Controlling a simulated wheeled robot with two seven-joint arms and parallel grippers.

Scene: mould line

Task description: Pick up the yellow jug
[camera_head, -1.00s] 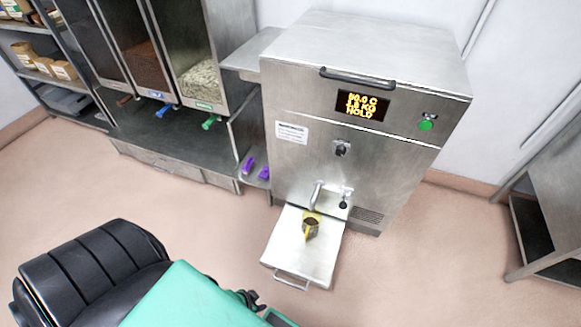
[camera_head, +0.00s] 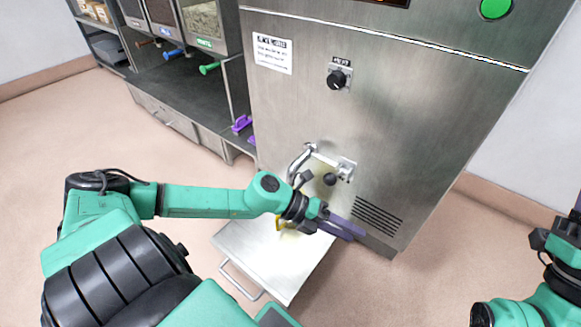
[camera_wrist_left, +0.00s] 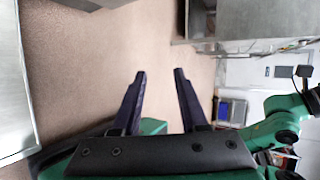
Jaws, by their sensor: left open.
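The yellow jug shows only as a small yellow piece (camera_head: 280,224) in the head view, on the pull-out metal tray (camera_head: 250,262) under the spout. My left arm hides most of it. My left gripper (camera_head: 345,228) is open and empty, with its dark fingers reaching past the jug to the right, in front of the machine. In the left wrist view the two fingers of my left gripper (camera_wrist_left: 160,72) stand apart with only floor between them; the jug does not show there. My right arm is at the right edge of the head view, its fingers not clear.
The steel machine (camera_head: 430,120) stands close behind my left gripper, with a bent spout (camera_head: 300,160) and a black knob (camera_head: 337,80). Dispensers with coloured handles (camera_head: 208,68) stand at the left. Open floor (camera_head: 420,290) lies right of the tray.

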